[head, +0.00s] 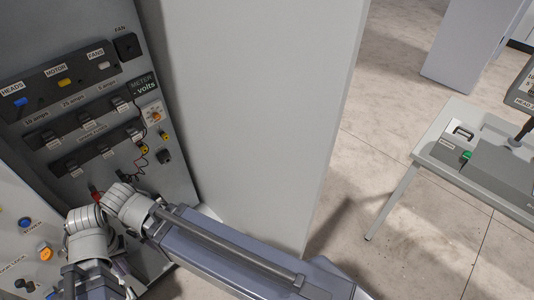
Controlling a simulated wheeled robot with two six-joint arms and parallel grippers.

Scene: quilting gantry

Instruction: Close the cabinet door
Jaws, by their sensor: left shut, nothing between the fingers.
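The grey cabinet stands open at the left, with its inner panel (62,110) of breakers, labelled switches and wires facing me. A tall plain grey panel (255,95) stands at the right side of this opening; I cannot tell whether it is the door or a side wall. A pale panel (22,240) with coloured buttons shows at the lower left. My left arm crosses low in front of the cabinet. My left gripper (122,265) is small, dark and partly hidden by the arm at the bottom; it is shut and empty. I cannot tell whether it touches anything. My right gripper is out of view.
A light grey table (428,150) with a control box (490,172) bearing a green button stands at the right. Another grey cabinet (468,45) is at the back right. Tiled floor (385,95) is clear between the tall panel and the table.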

